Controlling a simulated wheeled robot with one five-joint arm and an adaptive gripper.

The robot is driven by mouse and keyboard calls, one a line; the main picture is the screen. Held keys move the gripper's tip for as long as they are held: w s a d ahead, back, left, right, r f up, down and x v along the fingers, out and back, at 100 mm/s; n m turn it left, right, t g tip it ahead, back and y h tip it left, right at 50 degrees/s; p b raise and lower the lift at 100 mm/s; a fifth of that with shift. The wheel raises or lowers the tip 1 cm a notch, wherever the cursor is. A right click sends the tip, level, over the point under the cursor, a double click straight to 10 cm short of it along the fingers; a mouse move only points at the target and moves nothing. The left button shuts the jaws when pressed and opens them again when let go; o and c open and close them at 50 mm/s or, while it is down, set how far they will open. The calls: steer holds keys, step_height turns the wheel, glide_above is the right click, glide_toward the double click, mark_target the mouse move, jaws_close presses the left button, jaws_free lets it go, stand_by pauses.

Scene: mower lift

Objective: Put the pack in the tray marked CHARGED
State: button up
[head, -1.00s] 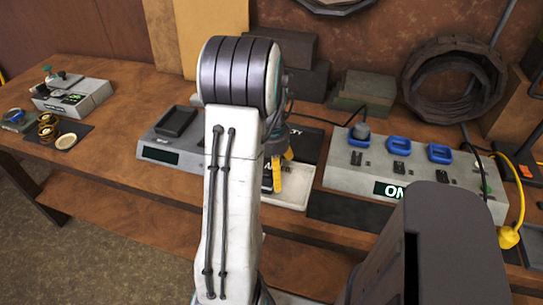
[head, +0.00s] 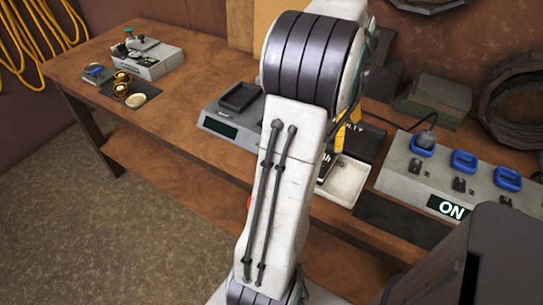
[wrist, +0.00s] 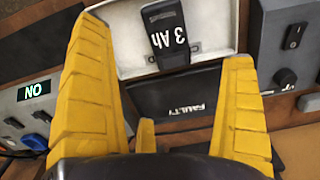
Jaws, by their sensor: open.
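The pack (wrist: 167,30) is a dark block with "3 Ah" in white. It lies in a shallow white tray (wrist: 220,25), and partly shows in the head view (head: 325,166) beside my arm. A dark panel marked FAULTY (wrist: 180,95) adjoins this tray; it also shows in the head view (head: 362,137). My gripper (wrist: 162,45) is open and empty, its yellow fingers spread wide with the pack seen beyond and between them. In the head view one yellow finger (head: 340,136) shows behind my arm.
A grey charger (head: 465,180) with blue sockets and a lit ON display stands right of the tray. A grey device with a dark display (head: 222,127) stands left. A small box unit (head: 145,60) and rings are at the far left. Bare bench lies between.

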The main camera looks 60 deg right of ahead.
steer(key=w+a+r+n+t+h, duration=0.1)
steer(key=w+a+r+n, duration=0.2)
steer(key=w+a+n, duration=0.9)
steer(key=a+f+n+t, duration=0.1)
steer(key=a+n, duration=0.2)
steer(key=a, duration=1)
steer(key=a+f+n+t+y, duration=0.1)
steer(key=a+f+n, duration=0.1)
steer(key=a, duration=1.1)
steer(key=shift+w+f+n, duration=0.15)
steer(key=shift+w+n, duration=0.05)
steer(key=shift+n, duration=0.3)
steer(key=shift+r+p, duration=0.65)
steer(key=shift+r, duration=0.05)
